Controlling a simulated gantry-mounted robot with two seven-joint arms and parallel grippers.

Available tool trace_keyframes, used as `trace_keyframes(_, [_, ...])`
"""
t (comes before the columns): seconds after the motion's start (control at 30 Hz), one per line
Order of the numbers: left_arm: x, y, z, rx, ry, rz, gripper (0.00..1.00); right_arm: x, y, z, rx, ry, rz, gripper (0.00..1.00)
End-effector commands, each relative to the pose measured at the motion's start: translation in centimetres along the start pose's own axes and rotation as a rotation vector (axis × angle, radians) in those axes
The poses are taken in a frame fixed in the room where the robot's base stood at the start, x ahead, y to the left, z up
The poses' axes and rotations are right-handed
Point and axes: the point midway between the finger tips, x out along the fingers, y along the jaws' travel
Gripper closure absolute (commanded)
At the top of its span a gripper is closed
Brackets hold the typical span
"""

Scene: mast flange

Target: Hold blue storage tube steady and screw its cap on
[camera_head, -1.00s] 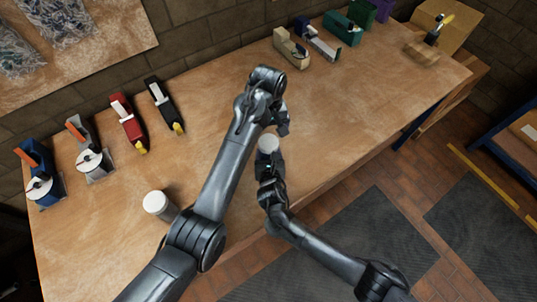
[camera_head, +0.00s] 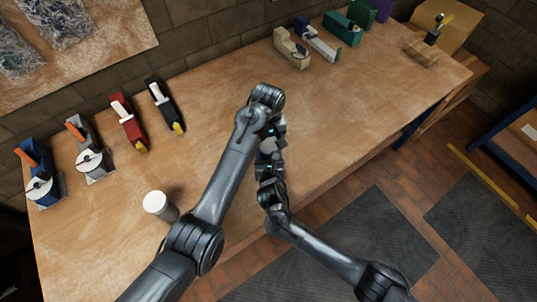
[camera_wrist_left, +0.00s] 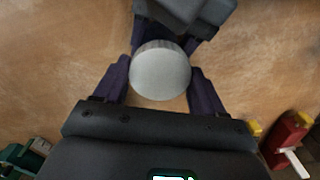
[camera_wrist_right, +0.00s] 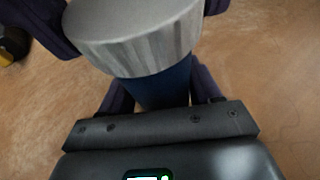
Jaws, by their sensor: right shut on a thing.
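The blue storage tube (camera_wrist_right: 160,88) is upright in my right gripper (camera_head: 270,164), whose fingers are shut on its body. The grey ribbed cap (camera_wrist_right: 135,30) sits on top of the tube; whether its thread is engaged cannot be seen. My left gripper (camera_head: 271,137) is over the cap, with dark fingers on either side of it. In the left wrist view the round cap (camera_wrist_left: 160,72) lies between these fingers, which look open with narrow gaps. In the head view the left gripper partly hides the cap, and the tube body is hidden.
A white-topped container (camera_head: 155,202) stands on the wooden bench (camera_head: 340,110) at the left, near my left arm. Tape dispensers line the back, including red (camera_head: 128,122), black (camera_head: 165,105) and beige (camera_head: 291,48) ones. The bench right of the grippers is clear.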

Motion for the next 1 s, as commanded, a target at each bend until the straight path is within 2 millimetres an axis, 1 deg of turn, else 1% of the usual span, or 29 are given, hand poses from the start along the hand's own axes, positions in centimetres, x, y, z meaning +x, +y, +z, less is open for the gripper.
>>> trace_keyframes(0.03, [-0.01,-0.01,-0.01,0.000,0.000,0.000,0.38,0.00,0.00,-0.03,0.000,0.000,0.000,1.00])
trace_keyframes(0.2, [-0.02,0.00,-0.01,0.000,0.000,0.000,0.64,0.00,-0.01,-0.03,0.000,0.000,0.000,1.00])
trace_keyframes(0.23, [-0.02,0.00,-0.01,0.000,0.000,0.000,0.68,0.00,-0.01,-0.03,0.000,0.000,0.000,1.00])
trace_keyframes(0.4, [-0.03,0.00,-0.01,0.003,0.000,0.000,0.68,0.00,-0.01,-0.03,0.000,0.001,0.000,1.00])
trace_keyframes(0.43, [-0.03,0.00,-0.01,0.003,0.000,0.000,0.30,0.00,-0.01,-0.03,0.000,0.001,0.000,1.00])
trace_keyframes(0.6, [-0.04,0.01,-0.01,0.003,0.000,0.000,0.04,0.00,-0.01,-0.03,0.000,0.001,0.000,1.00])
trace_keyframes(0.63, [-0.04,0.01,-0.01,0.003,0.000,0.000,0.02,0.00,-0.01,-0.03,0.000,0.000,0.000,1.00])
trace_keyframes(0.87, [-0.04,0.01,-0.01,0.003,0.000,0.000,0.02,0.00,-0.01,-0.03,0.000,0.000,0.000,1.00])
trace_keyframes(1.0, [-0.46,0.04,-0.04,0.003,0.002,0.001,0.02,0.00,-0.01,-0.03,0.000,0.001,0.000,1.00])
